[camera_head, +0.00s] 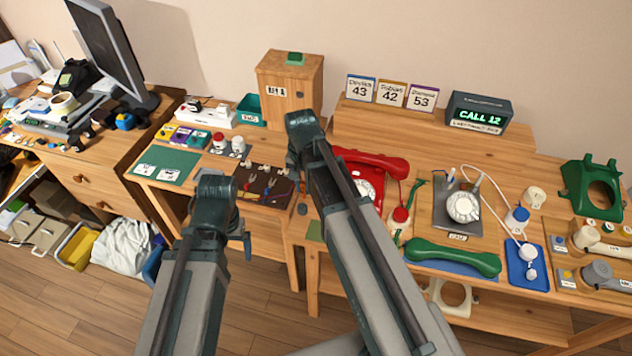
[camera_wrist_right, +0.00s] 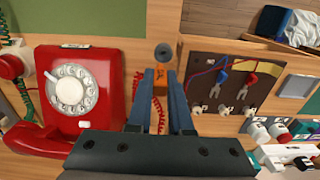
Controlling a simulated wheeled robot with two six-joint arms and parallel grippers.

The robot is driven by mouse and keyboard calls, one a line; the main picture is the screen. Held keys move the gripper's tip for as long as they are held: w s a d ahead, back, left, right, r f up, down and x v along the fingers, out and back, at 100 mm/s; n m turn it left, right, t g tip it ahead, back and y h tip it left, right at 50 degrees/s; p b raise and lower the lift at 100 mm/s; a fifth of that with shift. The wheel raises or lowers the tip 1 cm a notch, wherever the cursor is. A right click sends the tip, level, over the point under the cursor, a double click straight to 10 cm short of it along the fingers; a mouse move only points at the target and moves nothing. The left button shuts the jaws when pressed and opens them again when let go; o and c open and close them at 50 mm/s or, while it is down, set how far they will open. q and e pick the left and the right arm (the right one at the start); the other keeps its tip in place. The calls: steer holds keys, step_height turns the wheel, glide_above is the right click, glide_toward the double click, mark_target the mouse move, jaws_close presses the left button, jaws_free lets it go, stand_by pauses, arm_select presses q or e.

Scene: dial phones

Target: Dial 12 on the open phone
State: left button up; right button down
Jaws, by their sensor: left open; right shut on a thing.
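The open phone (camera_head: 440,218) is a bare grey plate on the right table with a white round dial (camera_head: 463,206) and no shell. A small sign beneath it is too small to read. My right gripper (camera_wrist_right: 162,88) is shut on an orange stick (camera_wrist_right: 162,72), apparently ending in a dark round tip (camera_wrist_right: 163,52). It is above the bench, left of the red phone (camera_wrist_right: 75,88), away from the open phone. My left gripper (camera_head: 215,185) is open and empty in front of the left bench. My right arm hides part of the red phone in the head view.
A display (camera_head: 480,112) reads "CALL 12". A green handset (camera_head: 452,258) lies before the open phone. A red-topped bottle (camera_head: 400,216) and white cord (camera_head: 495,190) flank it. A green shell (camera_head: 575,178) stands right. A brown tool tray (camera_head: 268,183) lies left of the right arm.

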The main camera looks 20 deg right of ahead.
mark_target(302, 192)
steer(key=shift+a+f, duration=0.1)
steer(key=shift+a, duration=0.25)
steer(key=shift+f, duration=0.1)
steer(key=shift+f+b, duration=1.6)
steer(key=shift+b, duration=0.15)
steer(key=shift+f+b, duration=1.3)
steer(key=c, duration=0.8)
jaws_free()
steer(key=shift+o, duration=0.2)
steer(key=shift+r, duration=0.15)
